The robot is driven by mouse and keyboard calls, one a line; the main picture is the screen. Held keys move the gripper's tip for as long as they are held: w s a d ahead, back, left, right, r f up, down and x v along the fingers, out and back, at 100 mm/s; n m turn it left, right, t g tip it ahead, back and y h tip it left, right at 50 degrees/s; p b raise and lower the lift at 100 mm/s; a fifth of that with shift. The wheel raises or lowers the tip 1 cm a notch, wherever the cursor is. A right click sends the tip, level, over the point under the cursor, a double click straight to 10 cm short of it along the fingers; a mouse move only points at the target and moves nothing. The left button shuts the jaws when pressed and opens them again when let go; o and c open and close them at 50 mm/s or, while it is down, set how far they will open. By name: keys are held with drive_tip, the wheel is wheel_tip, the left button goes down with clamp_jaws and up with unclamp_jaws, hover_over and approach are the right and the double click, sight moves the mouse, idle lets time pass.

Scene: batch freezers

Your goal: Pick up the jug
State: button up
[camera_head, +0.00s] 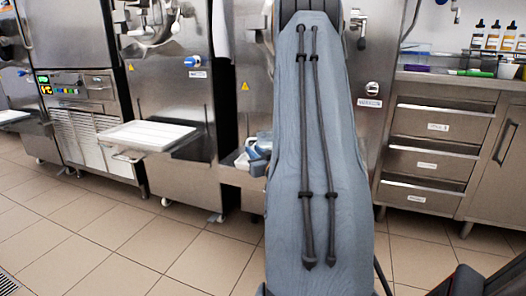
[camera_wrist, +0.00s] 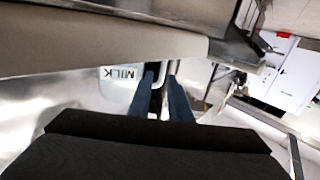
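In the wrist view, a pale, see-through container with a "MILK" label (camera_wrist: 122,73) sits just beyond the fingertips, to the left; it looks like the jug, though its outline is hard to make out. My gripper (camera_wrist: 160,76) has two blue fingers with a visible gap between them. A dark part shows in the gap; I cannot tell what it is or whether the fingers touch the jug. In the head view, pale blue and white items (camera_head: 256,152) sit low at a machine's front, partly hidden by my arm.
A white tray (camera_head: 146,135) juts from the machine on the left. Steel drawers (camera_head: 436,163) and a counter with bottles (camera_head: 493,36) stand at right. The tiled floor (camera_head: 110,245) is clear at front left. A pale beam-like edge (camera_wrist: 100,50) crosses close above the fingers.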

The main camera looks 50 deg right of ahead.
drive_tip(key=b+x, duration=0.2)
drive_tip(key=x, duration=0.3)
drive_tip(key=shift+w, duration=0.4)
drive_tip(key=shift+c, duration=0.5)
clamp_jaws()
